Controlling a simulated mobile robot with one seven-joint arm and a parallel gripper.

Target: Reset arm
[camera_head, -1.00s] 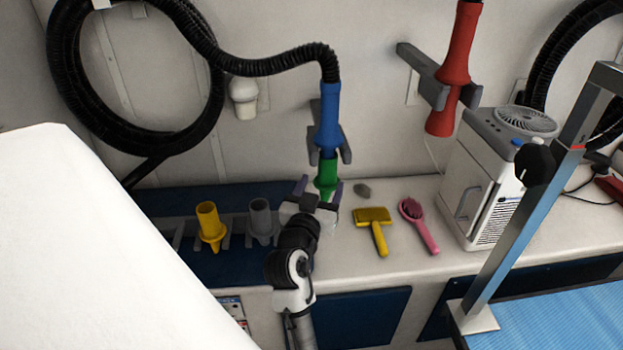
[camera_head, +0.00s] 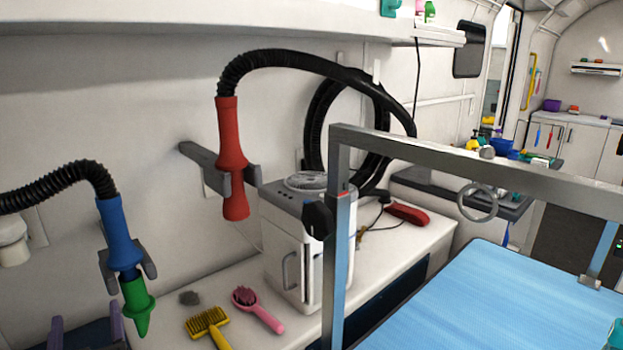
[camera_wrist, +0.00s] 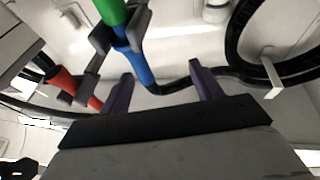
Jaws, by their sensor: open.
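My gripper (camera_head: 86,328) shows at the bottom left corner of the head view, with its two purple fingers spread. In the wrist view my gripper (camera_wrist: 162,85) is open, with nothing between the fingers. The green nozzle (camera_head: 137,303) sits on the end of the blue dryer handle (camera_head: 120,235), which hangs in a grey wall holder. The fingers are apart from the nozzle, below and left of it in the head view. In the wrist view the green nozzle (camera_wrist: 112,12) and blue handle (camera_wrist: 135,62) show beyond the fingers. Most of my arm is out of the head view.
A red dryer (camera_head: 231,150) hangs in another wall holder. A yellow brush (camera_head: 208,326), a pink brush (camera_head: 257,308) and a white fan unit (camera_head: 290,250) stand or lie on the counter. A metal frame (camera_head: 338,240) rises beside the blue table (camera_head: 480,300).

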